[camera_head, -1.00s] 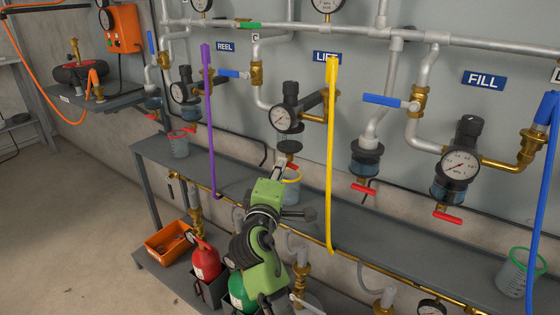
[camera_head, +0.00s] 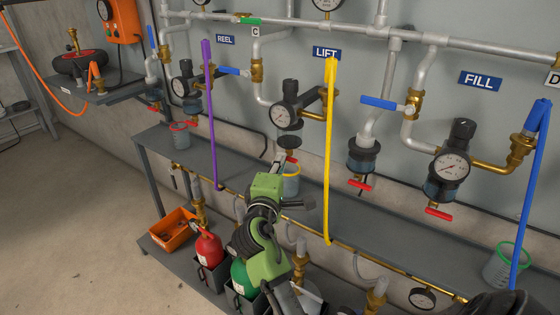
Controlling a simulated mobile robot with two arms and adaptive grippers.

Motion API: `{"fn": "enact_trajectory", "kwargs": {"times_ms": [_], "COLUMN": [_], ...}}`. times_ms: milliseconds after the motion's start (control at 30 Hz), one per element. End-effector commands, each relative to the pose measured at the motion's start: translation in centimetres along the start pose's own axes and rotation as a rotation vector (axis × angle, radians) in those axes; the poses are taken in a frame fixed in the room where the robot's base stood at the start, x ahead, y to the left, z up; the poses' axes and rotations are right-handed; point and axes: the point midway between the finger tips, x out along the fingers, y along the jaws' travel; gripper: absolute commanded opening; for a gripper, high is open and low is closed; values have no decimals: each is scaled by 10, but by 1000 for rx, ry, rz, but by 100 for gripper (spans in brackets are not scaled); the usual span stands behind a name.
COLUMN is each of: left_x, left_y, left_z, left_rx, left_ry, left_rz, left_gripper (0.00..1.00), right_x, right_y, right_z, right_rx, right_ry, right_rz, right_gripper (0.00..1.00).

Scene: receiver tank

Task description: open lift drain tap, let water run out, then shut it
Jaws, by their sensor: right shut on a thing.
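The LIFT sign (camera_head: 326,53) is on the wall panel above the lift unit, which has a round gauge (camera_head: 285,118) and a dark bowl bottom (camera_head: 289,142). My right gripper (camera_head: 280,162), on a green and black arm, is raised just below this bowl. It is shut on the lift drain tap, which is mostly hidden by the fingers. A clear cup with a yellow rim (camera_head: 292,185) stands on the shelf right behind the gripper, partly covered by it. I cannot make out water running or the cup's level. My left gripper is not in view.
A yellow hose (camera_head: 330,150) hangs close right of my gripper and a purple one (camera_head: 210,110) to its left. Other units with red taps (camera_head: 359,184) line the panel. The grey shelf (camera_head: 400,230) runs below. Red (camera_head: 208,248) and green bottles stand lower.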

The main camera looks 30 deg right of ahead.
Motion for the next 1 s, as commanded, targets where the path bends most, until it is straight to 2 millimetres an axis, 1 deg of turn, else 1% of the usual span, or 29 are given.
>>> {"fn": "enact_trajectory", "kwargs": {"times_ms": [400, 433, 500, 833, 933, 1000], "left_x": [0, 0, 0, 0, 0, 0], "left_y": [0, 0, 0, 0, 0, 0], "left_z": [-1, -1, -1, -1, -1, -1], "left_rx": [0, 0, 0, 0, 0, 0], "left_ry": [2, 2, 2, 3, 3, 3], "left_rz": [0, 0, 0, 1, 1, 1], "left_gripper": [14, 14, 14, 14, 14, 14], "right_x": [0, 0, 0, -1, -9, -18], "right_y": [1, 1, 1, 1, 1, 0], "right_z": [0, 0, 0, 0, 0, 0], "right_rx": [-5, -4, -4, -2, -2, -3], "right_ry": [0, 0, 0, 0, 1, 2], "right_rz": [2, 2, 2, 2, 1, -1], "right_gripper": [0, 9, 24, 24, 24, 24]}}
